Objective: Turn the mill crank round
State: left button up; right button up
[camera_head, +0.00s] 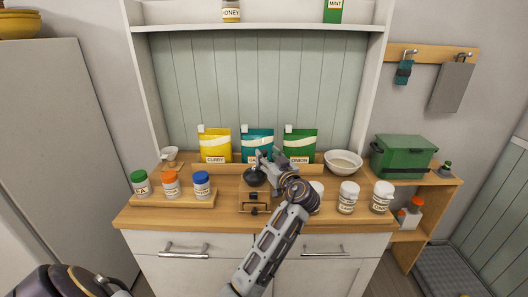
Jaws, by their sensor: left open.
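The mill (254,198) stands on the wooden counter, a wooden box with a dark rounded top and small dark knobs on its front. Its crank is not clearly visible; my left gripper covers the area just above the mill's top. My left gripper (264,163) is open, at the upper right of the mill's dark top, and appears close to it. Whether it touches the crank, I cannot tell. My left arm reaches up from the bottom of the view and hides part of the counter right of the mill. My right gripper is not in view.
Three capped jars stand on a small wooden tray (188,202) at left. Curry (215,147), teal and green pouches stand behind the mill. A white bowl (343,162), several white-lidded jars (348,197) and a green box (404,157) are at right. Bare counter (140,217) shows at front left.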

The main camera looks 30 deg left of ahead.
aim_at(265, 154)
pick_arm(q)
jog(key=x, duration=0.3)
jog(key=shift+w+a, duration=0.1)
jog(key=shift+a, duration=0.1)
jog(key=shift+w+a, duration=0.15)
jog(key=shift+c, duration=0.4)
jog(key=c, duration=0.9)
grip_shut()
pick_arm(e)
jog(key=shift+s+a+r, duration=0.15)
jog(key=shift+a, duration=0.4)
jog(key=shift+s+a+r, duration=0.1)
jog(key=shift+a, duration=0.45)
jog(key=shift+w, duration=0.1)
